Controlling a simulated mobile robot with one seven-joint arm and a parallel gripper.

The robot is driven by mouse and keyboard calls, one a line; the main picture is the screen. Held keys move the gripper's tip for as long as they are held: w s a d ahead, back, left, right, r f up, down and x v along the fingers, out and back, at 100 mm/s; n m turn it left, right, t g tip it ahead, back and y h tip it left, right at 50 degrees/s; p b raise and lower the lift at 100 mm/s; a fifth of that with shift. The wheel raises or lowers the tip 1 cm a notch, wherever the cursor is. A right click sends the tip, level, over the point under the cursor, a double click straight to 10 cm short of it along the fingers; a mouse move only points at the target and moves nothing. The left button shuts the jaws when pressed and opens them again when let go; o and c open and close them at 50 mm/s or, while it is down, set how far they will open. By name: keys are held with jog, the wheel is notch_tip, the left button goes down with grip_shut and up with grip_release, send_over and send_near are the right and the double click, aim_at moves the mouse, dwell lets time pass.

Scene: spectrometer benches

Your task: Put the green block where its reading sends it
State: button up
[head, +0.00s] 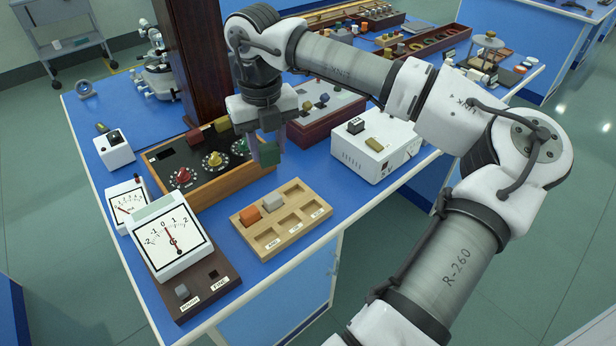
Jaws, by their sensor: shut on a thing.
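My gripper (265,157) is shut on the green block (270,149), holding it in the air above the right end of the wooden-framed dial box. The fingers partly hide the block. The wooden sorting tray (288,240) lies in front, with labels too small to read along its front edge. An orange block (250,215) and a pale grey block (272,202) sit in its back row, and other compartments are empty. The white meter (172,246) has a scale from -2 to 2, its needle near 0. Its dark base (222,281) has a grey block (182,292) and an empty-looking dark square socket.
The dial box (172,208) with coloured knobs stands behind the tray, and a smaller meter (123,207) left of it. A white box (374,150) stands right, with a dark red box (316,125) behind. Bare blue bench shows around the tray.

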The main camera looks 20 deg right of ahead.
jog(key=shift+s+d+f+n+b, duration=0.45)
jog(key=shift+d+f, duration=0.85)
jog(key=shift+f, duration=0.95)
jog(key=shift+s+d+f+n+b, duration=0.45)
jog(key=shift+d+f, duration=0.85)
jog(key=shift+f, duration=0.9)
jog(key=shift+s+d+f+n+b, duration=0.3)
jog(key=shift+d+f+n, duration=0.3)
jog(key=shift+d+f, duration=1.2)
jog(key=shift+a+f+b, duration=0.25)
jog(key=shift+f+b, duration=0.4)
jog(key=shift+f, duration=0.2)
jog(key=shift+a+f+b, duration=0.25)
jog(key=shift+f+b, duration=0.35)
jog(key=shift+f, duration=0.25)
jog(key=o, duration=1.1)
jog(key=shift+r, duration=0.15)
notch_tip(320, 180, up, 14)
jog(key=shift+f+b, duration=0.2)
jog(key=shift+b, duration=0.55)
